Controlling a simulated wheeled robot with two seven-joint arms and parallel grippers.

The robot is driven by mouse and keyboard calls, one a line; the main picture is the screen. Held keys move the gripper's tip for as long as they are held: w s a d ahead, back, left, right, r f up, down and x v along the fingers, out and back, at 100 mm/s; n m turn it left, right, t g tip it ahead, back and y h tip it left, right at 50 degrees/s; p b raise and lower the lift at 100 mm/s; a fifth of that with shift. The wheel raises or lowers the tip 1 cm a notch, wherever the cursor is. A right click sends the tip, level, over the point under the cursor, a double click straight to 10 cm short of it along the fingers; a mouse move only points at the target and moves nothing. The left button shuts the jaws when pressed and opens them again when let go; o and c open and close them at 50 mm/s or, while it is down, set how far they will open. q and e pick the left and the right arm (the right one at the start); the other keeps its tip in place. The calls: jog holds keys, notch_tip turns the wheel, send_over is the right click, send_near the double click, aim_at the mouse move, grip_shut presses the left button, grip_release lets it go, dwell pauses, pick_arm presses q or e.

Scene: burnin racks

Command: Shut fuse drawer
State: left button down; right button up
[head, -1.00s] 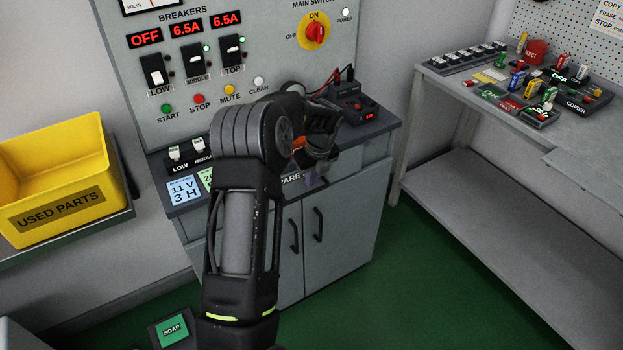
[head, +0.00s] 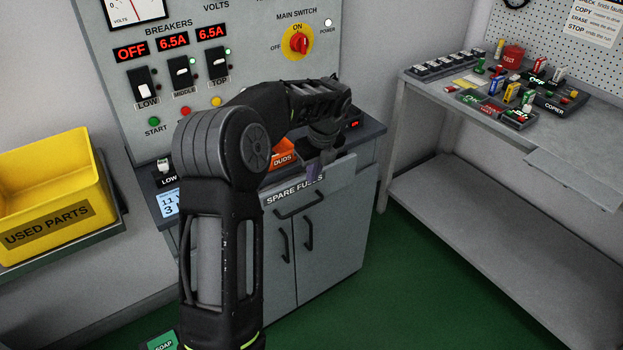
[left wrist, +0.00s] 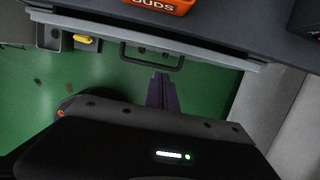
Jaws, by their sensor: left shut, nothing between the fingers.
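The fuse drawer (head: 322,190) is in the grey cabinet under the counter, with a "SPARE FUSES" label and a dark bar handle. Its handle (left wrist: 152,62) also shows in the left wrist view. My left gripper (head: 313,171) is shut and empty, in front of the drawer's upper right part. In the left wrist view its purple-grey fingertips (left wrist: 161,80) are together, close to the handle; contact is unclear. My right gripper is not in view.
An orange "DUDS" bin (head: 283,159) sits on the counter above the drawer. The breaker panel (head: 240,80) rises behind. A yellow "USED PARTS" bin (head: 50,225) stands left; a grey workbench (head: 540,150) stands right.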

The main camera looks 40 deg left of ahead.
pick_arm(q)
jog(key=s+f+y+b, duration=0.1)
jog(key=s+b, duration=0.9)
jog(key=s, duration=0.5)
jog(key=shift+s+d+f+y, duration=0.15)
jog(key=shift+d+y, duration=0.05)
jog(key=shift+y, duration=0.1)
